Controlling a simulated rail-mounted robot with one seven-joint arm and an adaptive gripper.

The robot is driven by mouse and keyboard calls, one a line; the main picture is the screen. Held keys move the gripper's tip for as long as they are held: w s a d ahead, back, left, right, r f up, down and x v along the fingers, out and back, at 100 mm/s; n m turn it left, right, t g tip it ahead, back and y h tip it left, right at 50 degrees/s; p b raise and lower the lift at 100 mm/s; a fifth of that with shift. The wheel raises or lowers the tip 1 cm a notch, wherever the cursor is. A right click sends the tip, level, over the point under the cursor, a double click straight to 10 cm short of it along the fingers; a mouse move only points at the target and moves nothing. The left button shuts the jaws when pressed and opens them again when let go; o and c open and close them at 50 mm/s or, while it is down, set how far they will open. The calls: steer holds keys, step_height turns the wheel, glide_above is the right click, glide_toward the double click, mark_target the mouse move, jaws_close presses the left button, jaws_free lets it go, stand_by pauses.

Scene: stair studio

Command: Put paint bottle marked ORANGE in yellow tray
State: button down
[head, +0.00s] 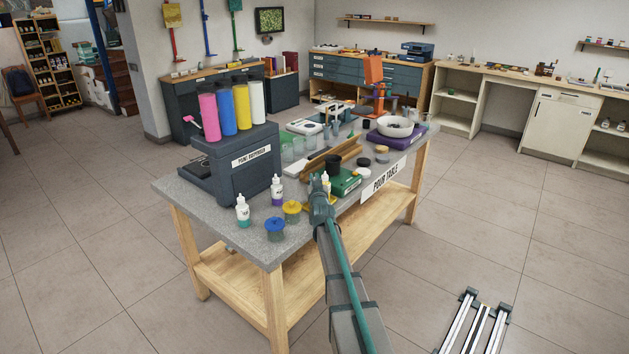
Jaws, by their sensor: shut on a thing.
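My gripper (320,201) is over the front edge of the grey pour table (250,235), seen from behind. It is shut on a small white bottle with a yellowish lower part (326,181), whose top shows just beyond the fingers. The contact and any lettering are too small to make out. Two similar white bottles stand upright to the left, one with a teal base (242,212) and one with a purple base (277,190). I cannot make out a yellow tray.
A purple stand (393,140) carries a white bowl (395,125).

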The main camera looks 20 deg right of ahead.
steer(key=shift+f, duration=0.2)
steer(key=c, duration=1.2)
jaws_free()
steer(key=shift+r, duration=0.1)
steer(key=shift+r, duration=0.15)
steer(key=b+v, duration=0.2)
steer(key=v, duration=1)
